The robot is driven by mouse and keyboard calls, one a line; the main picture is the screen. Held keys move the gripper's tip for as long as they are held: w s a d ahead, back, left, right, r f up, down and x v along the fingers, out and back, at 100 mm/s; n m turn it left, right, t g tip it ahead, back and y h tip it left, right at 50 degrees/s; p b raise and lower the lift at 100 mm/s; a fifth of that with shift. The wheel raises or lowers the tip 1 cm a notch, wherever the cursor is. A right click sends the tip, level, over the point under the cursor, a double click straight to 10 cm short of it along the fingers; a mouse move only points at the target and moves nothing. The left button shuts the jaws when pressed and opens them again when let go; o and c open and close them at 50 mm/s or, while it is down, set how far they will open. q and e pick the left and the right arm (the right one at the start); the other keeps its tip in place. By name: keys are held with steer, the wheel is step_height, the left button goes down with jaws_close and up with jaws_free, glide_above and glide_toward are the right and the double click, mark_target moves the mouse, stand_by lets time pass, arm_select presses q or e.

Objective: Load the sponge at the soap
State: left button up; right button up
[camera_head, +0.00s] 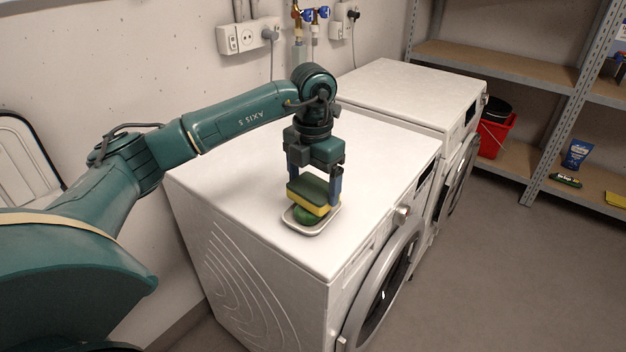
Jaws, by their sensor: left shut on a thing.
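A sponge (311,195), green on top and yellow below, is held between the fingers of my left gripper (314,188). The gripper points straight down and is shut on the sponge. A green soap (305,216) lies in a white dish (319,229) on top of the nearer white machine (250,190). The sponge is directly over the soap and hides part of it; I cannot tell whether they touch. My right gripper is not in view.
A second white machine (410,90) stands behind, close beside the nearer one. Shelves (490,62) at the right hold a red bucket (492,135), a blue pouch (576,154) and a yellow item (615,199). Sockets (245,37) and taps are on the wall. The nearer machine's top is otherwise clear.

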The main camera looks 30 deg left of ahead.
mark_target(313, 187)
arm_select(q)
steer(key=shift+f, duration=0.5)
stand_by(1.0)
steer(key=shift+r+p, duration=2.55)
steer(key=shift+r, duration=1.05)
